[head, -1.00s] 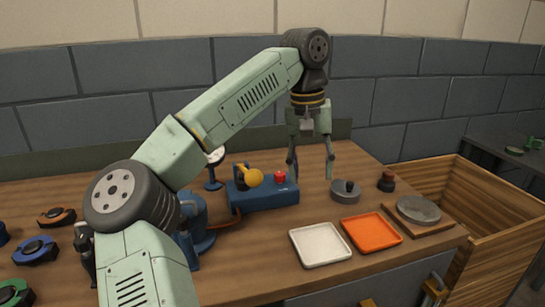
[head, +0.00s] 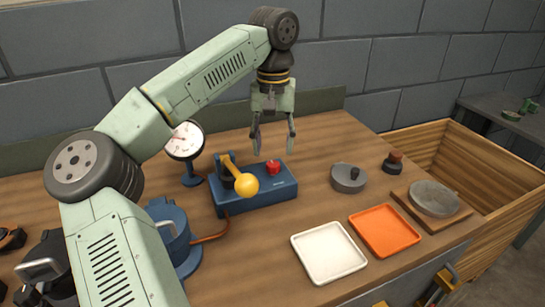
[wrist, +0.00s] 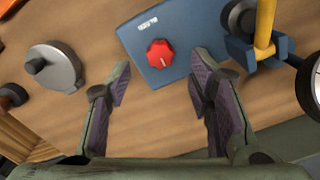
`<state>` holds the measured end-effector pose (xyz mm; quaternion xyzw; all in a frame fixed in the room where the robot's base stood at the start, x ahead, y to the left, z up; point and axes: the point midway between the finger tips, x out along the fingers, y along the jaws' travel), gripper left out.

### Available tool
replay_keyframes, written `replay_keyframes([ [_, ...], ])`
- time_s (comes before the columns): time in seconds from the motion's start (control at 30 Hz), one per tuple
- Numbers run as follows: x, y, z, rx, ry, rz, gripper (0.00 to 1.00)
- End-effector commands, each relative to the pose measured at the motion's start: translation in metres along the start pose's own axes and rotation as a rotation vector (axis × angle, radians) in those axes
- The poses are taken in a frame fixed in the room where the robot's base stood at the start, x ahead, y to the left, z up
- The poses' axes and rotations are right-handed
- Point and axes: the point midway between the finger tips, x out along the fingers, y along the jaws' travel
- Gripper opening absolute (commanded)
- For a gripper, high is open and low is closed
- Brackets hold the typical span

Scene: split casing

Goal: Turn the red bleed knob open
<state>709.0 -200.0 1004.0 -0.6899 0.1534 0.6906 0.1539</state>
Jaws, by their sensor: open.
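The red bleed knob (head: 273,167) sits on top of a blue box (head: 231,202) on the wooden bench. It also shows in the wrist view (wrist: 161,53), with a lobed, star-like shape. My gripper (head: 272,149) is open and empty, pointing down above the box's back edge, near the knob. In the wrist view the knob lies ahead of my fingertips, roughly between their lines, and I see no contact. A yellow-ended lever (head: 246,184) stands on the same box to the left of the knob.
A pressure gauge (head: 184,142) and a blue pot (head: 168,236) stand left of the box. A grey disc with a knob (head: 348,178), a white tray (head: 328,252), an orange tray (head: 384,230) and a wooden crate (head: 453,165) are to the right.

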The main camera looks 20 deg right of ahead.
Motion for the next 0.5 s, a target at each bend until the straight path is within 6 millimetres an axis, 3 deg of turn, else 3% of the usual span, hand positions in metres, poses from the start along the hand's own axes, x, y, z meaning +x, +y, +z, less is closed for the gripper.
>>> replay_keyframes([
  [0.2,0.035,0.000,0.000,0.001,-0.001,0.001,0.48],
  [0.5,0.052,0.000,0.000,0.000,0.002,0.000,0.48],
])
